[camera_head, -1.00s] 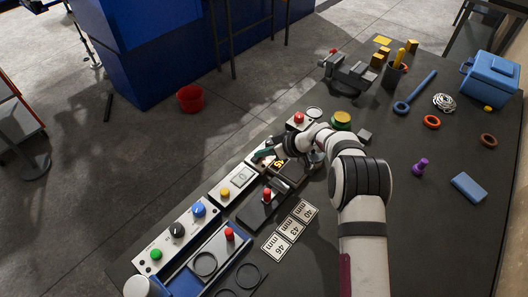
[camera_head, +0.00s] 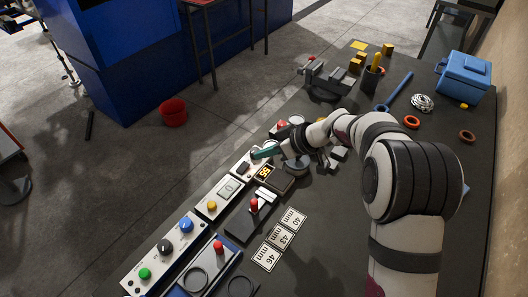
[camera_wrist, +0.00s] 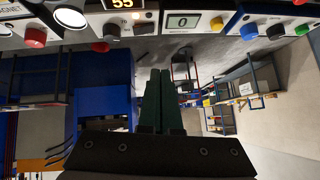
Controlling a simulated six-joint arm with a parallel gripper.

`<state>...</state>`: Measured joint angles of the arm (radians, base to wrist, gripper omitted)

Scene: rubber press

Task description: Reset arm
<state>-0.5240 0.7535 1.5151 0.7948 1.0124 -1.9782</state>
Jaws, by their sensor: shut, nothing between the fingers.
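My arm reaches in from the lower right of the head view. My gripper (camera_head: 266,152) is above the row of control boxes, beside the orange "55" display (camera_head: 265,173). In the wrist view my gripper (camera_wrist: 161,75) shows its two dark green fingers shut together with nothing between them. The fingers point toward the row of boxes at the top of that view, below the grey display reading 0 (camera_wrist: 183,22). The fingers appear apart from the boxes.
A long panel with green, black and blue knobs (camera_head: 165,246), a red-handled device (camera_head: 254,204) and mm cards (camera_head: 279,237) lie along the bench. A vise (camera_head: 327,78) and blue box (camera_head: 464,76) are at the back. Free bench lies left of my arm, beside the cards.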

